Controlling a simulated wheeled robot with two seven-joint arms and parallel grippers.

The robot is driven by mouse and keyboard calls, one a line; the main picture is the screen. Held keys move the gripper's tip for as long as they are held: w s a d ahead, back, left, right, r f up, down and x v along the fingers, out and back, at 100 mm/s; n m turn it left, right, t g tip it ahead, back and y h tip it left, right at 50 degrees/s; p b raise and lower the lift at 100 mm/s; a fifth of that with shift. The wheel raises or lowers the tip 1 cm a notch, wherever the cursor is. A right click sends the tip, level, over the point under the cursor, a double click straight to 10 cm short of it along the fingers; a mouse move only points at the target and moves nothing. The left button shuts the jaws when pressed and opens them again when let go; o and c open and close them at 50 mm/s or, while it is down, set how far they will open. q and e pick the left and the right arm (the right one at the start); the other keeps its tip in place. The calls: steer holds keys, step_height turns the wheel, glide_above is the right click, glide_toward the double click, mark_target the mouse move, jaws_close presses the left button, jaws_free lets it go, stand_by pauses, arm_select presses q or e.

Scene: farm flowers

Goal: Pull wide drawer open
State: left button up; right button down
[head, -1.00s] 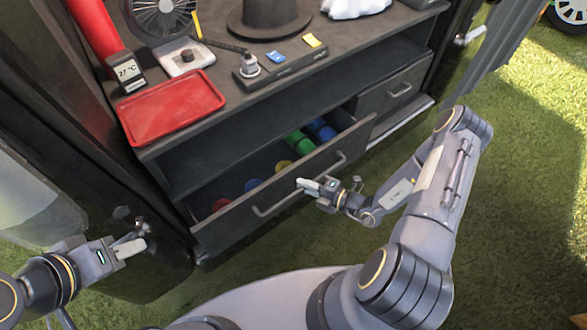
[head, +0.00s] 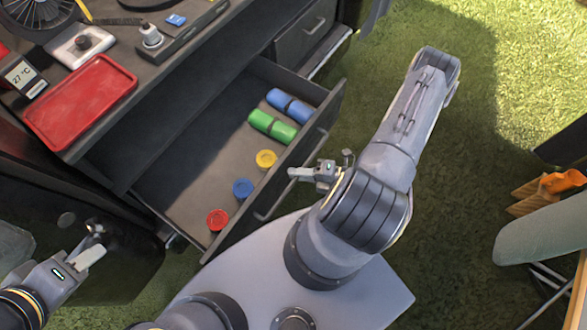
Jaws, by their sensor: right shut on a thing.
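The wide drawer (head: 182,180) is pulled well out of the dark cabinet. Its inside shows red, blue and yellow round items, a green cylinder and a blue cylinder. A long bar handle (head: 270,207) runs along its front. My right gripper (head: 298,173) is at the drawer's front, shut on the handle; the exact contact is small in the picture. My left gripper (head: 92,257) is at the lower left, away from the drawer, with its light fingertips close together; nothing shows between them.
The cabinet top holds a red tray (head: 80,105), a scale-like device (head: 82,46) and a fan (head: 35,12). A narrower closed drawer (head: 305,32) is at the upper right. Grass lies to the right. An ironing-board-like grey shape (head: 545,230) stands at the far right.

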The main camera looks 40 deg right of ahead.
steer(key=shift+s, duration=0.1)
steer(key=c, duration=1.7)
jaws_free()
steer(key=shift+c, duration=0.2)
steer(key=shift+d, duration=0.15)
steer(key=p+v, duration=0.1)
steer(key=v, duration=0.6)
steer(key=shift+s, duration=0.25)
steer(key=shift+d+r, duration=0.15)
